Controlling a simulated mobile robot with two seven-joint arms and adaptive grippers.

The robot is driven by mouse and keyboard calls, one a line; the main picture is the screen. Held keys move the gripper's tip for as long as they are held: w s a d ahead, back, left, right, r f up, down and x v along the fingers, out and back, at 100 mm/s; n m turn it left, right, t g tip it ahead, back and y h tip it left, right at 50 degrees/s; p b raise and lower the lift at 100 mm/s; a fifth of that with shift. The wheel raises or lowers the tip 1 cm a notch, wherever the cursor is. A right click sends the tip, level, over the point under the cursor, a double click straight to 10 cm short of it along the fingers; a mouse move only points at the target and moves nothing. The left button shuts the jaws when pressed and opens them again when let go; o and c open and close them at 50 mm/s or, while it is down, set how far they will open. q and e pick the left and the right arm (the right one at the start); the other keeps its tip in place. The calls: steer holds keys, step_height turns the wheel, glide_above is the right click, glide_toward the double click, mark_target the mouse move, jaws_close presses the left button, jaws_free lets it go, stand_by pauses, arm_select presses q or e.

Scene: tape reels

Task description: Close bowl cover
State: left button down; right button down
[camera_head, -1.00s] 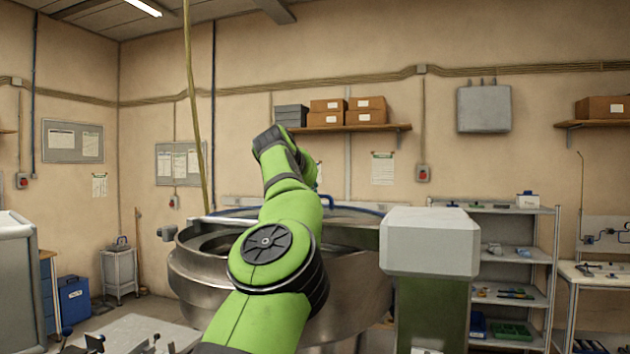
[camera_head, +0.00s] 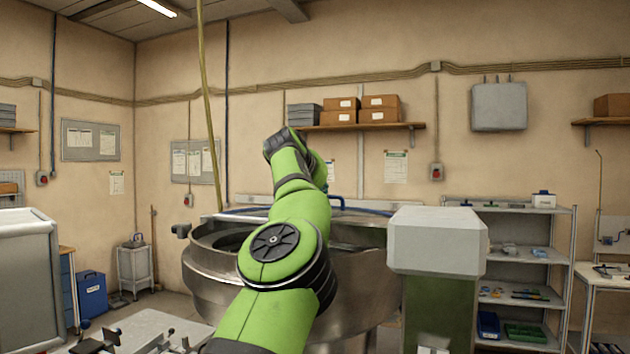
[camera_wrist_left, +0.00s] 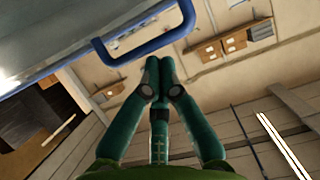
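The large metal bowl (camera_head: 215,262) stands ahead, its open rim visible to the left of my green left arm. Along the bowl's back edge is a thin, nearly edge-on band with a blue handle (camera_head: 337,201), apparently the cover; my arm hides part of it. In the left wrist view, the grey cover surface (camera_wrist_left: 60,35) fills the upper left and carries the blue handle (camera_wrist_left: 150,42). My left gripper (camera_wrist_left: 160,68) has its teal fingertips together just below the handle, with nothing seen between them. In the head view it is mostly hidden behind my arm. My right gripper is out of view.
A grey-topped column (camera_head: 437,242) stands right of the bowl. A shelf rack (camera_head: 520,250) and a bench (camera_head: 600,280) are farther right. A grey cabinet (camera_head: 25,270) is at left. A wall shelf (camera_head: 365,127) with boxes is high behind.

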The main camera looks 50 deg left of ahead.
arm_select(q)
steer(key=v, duration=1.2)
steer(key=shift+a+f, duration=0.1)
steer(key=shift+f, duration=0.05)
